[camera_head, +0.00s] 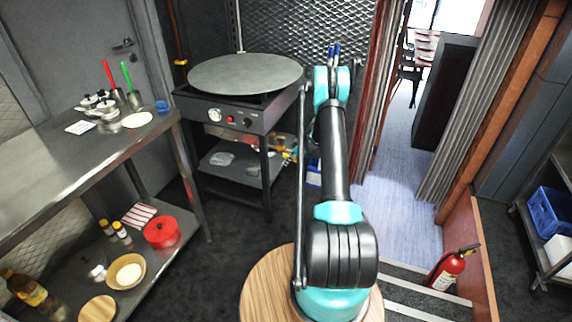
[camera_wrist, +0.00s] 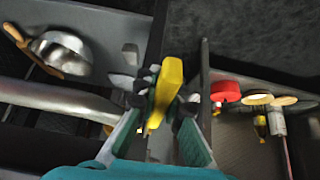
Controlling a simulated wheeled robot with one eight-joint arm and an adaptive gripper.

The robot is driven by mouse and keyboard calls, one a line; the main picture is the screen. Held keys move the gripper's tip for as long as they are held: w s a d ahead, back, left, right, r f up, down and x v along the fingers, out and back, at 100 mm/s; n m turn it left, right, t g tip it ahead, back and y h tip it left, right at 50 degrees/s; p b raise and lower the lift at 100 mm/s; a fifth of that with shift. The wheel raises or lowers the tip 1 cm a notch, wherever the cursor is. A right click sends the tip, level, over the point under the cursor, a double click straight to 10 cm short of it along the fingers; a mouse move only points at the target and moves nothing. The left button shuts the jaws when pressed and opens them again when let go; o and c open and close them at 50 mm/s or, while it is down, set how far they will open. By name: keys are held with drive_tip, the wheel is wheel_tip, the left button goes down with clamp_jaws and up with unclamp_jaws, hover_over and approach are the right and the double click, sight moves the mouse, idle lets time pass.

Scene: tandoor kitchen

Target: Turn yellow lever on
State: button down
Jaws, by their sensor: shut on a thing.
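The yellow lever (camera_wrist: 170,80) stands out in the middle of the wrist view, between the two fingers of my gripper (camera_wrist: 161,100). The gripper is shut on it, with dark fingertip pads at its sides. The lever lies lengthwise in the picture, its wide end toward the top and its narrow end toward the palm. What the lever is mounted on is hard to make out. In the head view my arm reaches forward, to the right of the round-topped stove (camera_head: 246,75). There the arm hides the gripper, and I cannot make out the lever clearly.
A steel table (camera_head: 60,165) with utensils stands at the left, a red pot (camera_head: 161,232) on its lower shelf. A fire extinguisher (camera_head: 449,268) stands at the right. The doorway floor (camera_head: 405,150) is clear. The wrist view shows a metal bowl (camera_wrist: 62,55) at the left.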

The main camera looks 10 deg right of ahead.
drive_tip(key=shift+s+d+r+g+h, duration=0.1)
drive_tip(key=shift+d+r+g+h, duration=0.05)
drive_tip(key=shift+r+g+h, duration=0.3)
drive_tip(key=shift+s+d+r+g+h, duration=0.15)
drive_tip(key=shift+g+h, duration=0.1)
drive_tip(key=shift+h, duration=0.3)
drive_tip(key=c, duration=1.6)
unclamp_jaws()
